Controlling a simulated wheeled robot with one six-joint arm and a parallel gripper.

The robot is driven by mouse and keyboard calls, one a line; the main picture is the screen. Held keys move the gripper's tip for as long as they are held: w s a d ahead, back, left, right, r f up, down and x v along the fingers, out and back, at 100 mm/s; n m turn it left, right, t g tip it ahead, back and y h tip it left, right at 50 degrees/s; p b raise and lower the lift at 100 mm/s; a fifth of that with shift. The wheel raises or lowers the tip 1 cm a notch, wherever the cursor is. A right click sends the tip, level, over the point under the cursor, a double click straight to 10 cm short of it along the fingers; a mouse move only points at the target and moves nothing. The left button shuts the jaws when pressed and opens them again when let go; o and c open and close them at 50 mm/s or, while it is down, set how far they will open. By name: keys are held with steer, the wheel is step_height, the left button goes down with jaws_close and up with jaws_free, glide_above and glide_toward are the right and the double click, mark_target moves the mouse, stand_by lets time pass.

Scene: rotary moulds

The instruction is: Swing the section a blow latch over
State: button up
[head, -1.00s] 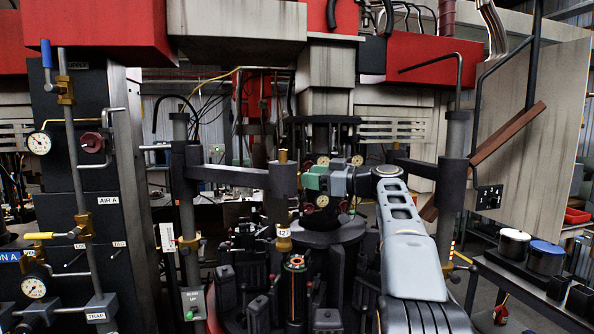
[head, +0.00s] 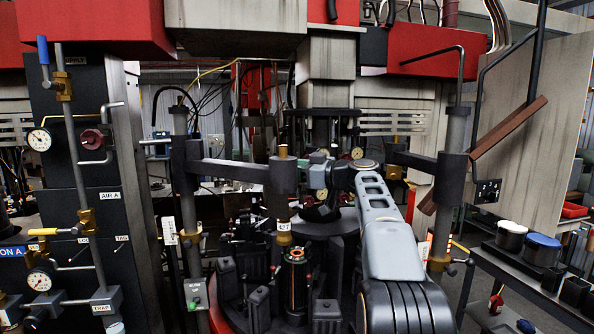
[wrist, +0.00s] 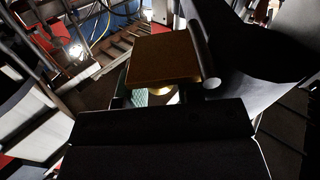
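I cannot tell for certain which part is the section A blow latch. In the head view, a swing arm (head: 227,171) on the left post ends in a dark collar (head: 283,176), with a brass-tipped rod through it. A brass fitting (head: 283,238) sits at the rod's lower end. My gripper (head: 309,176) is just right of and behind the collar, which hides its tip. In the wrist view, a brown-bronze block (wrist: 163,60) is close ahead, with a rounded dark bar at its right edge. A broad dark part fills the bottom.
A dark round mould table (head: 320,250) with several upright blocks stands below my arm. At left is a panel with gauges (head: 39,139), valves and pipes. A right post (head: 450,185) and hanging panel (head: 535,130) stand close to my arm. A bench with lidded tins (head: 543,250) is at lower right.

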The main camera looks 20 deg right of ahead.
steer(key=c, duration=0.5)
steer(key=shift+w+f, duration=0.1)
steer(key=m, duration=0.1)
steer(key=f+m, duration=0.1)
steer(key=m, duration=0.1)
steer(key=d+m+b, duration=0.1)
steer(key=m, duration=0.1)
steer(key=shift+w+f, duration=0.25)
steer(key=shift+w, duration=0.1)
steer(key=m, duration=0.1)
steer(key=f+m, duration=0.1)
steer(key=m, duration=0.2)
steer(key=shift+w+d+f+m+b, duration=0.1)
steer(key=shift+d+f+m+b, duration=0.05)
steer(key=shift+f+m+b, duration=0.25)
steer(key=shift+s+a+f+m, duration=0.2)
steer(key=shift+f+m, duration=0.35)
steer(key=shift+m, duration=1.1)
steer(key=shift+s+a+f+m, duration=0.15)
steer(key=shift+f+m, duration=0.45)
steer(key=shift+m, duration=1.1)
steer(key=shift+s+a+f+m, duration=0.1)
steer(key=shift+a+f+m, duration=0.3)
steer(key=shift+m, duration=1.25)
steer(key=shift+d+f, duration=0.15)
steer(key=shift+f, duration=0.05)
